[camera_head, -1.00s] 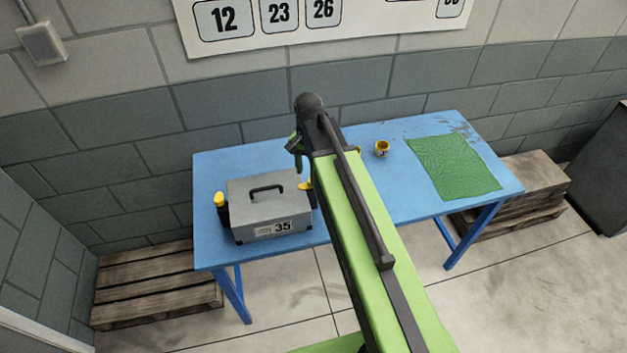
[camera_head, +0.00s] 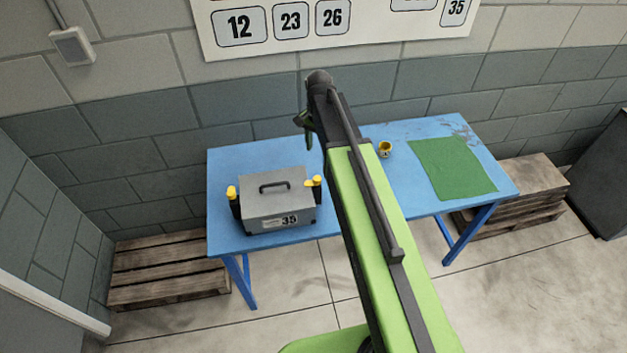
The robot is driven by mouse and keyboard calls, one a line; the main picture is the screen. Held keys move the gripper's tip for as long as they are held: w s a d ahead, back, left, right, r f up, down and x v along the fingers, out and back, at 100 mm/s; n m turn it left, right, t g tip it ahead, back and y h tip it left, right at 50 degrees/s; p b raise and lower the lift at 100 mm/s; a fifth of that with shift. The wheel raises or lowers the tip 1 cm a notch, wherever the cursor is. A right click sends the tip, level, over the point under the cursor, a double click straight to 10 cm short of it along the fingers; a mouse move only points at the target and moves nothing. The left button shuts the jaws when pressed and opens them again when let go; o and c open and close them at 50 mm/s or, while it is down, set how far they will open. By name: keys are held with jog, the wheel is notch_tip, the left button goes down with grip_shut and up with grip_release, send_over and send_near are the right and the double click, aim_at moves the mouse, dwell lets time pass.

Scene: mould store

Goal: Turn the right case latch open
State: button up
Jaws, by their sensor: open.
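A grey case (camera_head: 276,204) with a dark top handle and a label reading 35 stands on the left part of the blue table (camera_head: 240,160). A black latch with a yellow top, the right case latch (camera_head: 317,187), sits at the case's right side. A matching left latch (camera_head: 233,197) is at its left side. My gripper (camera_head: 307,128) hangs at the end of my green and black arm, above and behind the case's right side. It is apart from the latch, and its fingers are small and partly hidden by the arm.
A small yellow cup (camera_head: 385,148) stands right of my arm, and a green mat (camera_head: 452,168) lies on the table's right part. Wooden pallets (camera_head: 165,272) are on the floor at left, with more stacked at right. A block wall is behind.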

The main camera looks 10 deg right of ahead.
aim_at(317, 178)
notch_tip(317, 178, down, 15)
jog(key=b, duration=1.3)
jog(key=shift+a+r, duration=0.1)
jog(key=shift+r, duration=0.05)
jog(key=shift+r, duration=0.1)
